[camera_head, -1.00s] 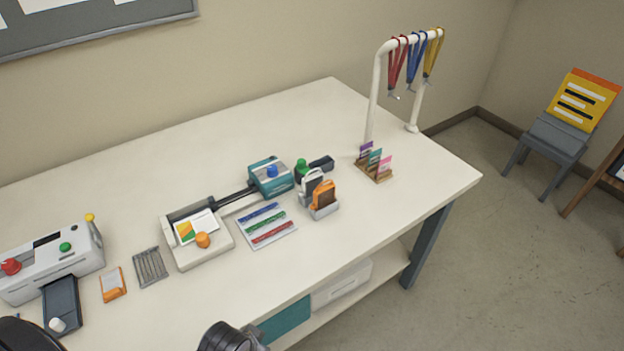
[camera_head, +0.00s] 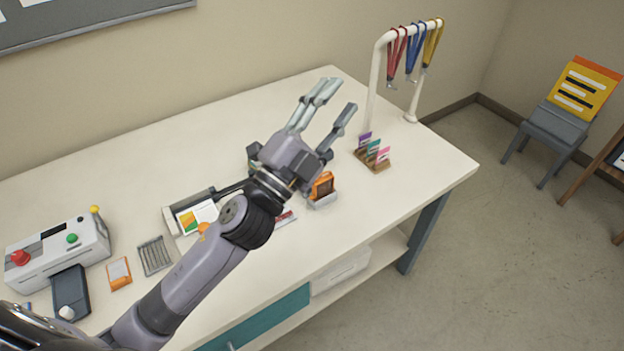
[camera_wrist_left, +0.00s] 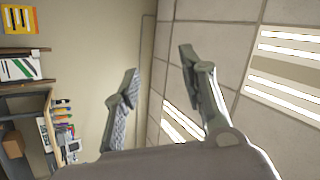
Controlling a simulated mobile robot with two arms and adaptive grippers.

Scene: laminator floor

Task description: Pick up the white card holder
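The white card holder is hidden in the head view now, behind my left gripper and wrist. The orange card holder (camera_head: 322,187) that stood beside it still shows in its small grey stand (camera_head: 323,200). My left gripper (camera_head: 337,98) is raised above the table, with its fingers spread open and nothing between them. In the left wrist view the same two fingers (camera_wrist_left: 158,75) are apart and empty, facing the wall and ceiling. My right gripper is not in view.
A wooden rack of cards (camera_head: 373,157) and a white stand with lanyards (camera_head: 376,85) are right of the gripper. A laminator (camera_head: 55,255) stands at the left. The back of the table (camera_head: 220,130) is clear.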

